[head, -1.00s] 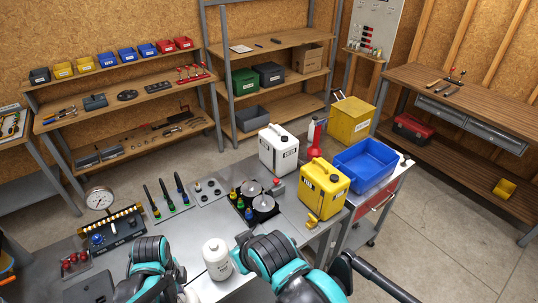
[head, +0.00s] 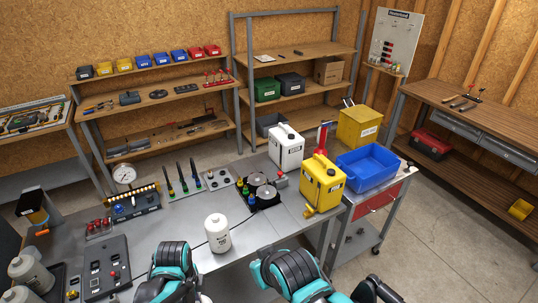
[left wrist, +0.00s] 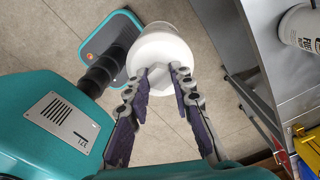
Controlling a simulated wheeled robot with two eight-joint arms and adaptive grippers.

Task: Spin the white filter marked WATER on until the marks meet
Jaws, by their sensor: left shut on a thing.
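My left gripper (left wrist: 162,78) is shut on a white round part in the left wrist view. The white filter (left wrist: 160,52) is seen end-on, with a flat lug between the fingertips; no label or mark shows on it. It is held over the floor, apart from the bench. A different white canister (head: 217,234) stands upright on the bench in the head view; its label appears to read FUEL in the left wrist view (left wrist: 301,30). In the head view my arms enter at the bottom and both grippers are out of sight.
The grey bench (head: 180,236) has clear room around the standing canister. A switch panel (head: 105,268) and grey cylinders (head: 28,272) are at its left. A pressure gauge (head: 124,174), white jug (head: 286,148), yellow jug (head: 321,184) and blue bin (head: 368,168) stand farther back.

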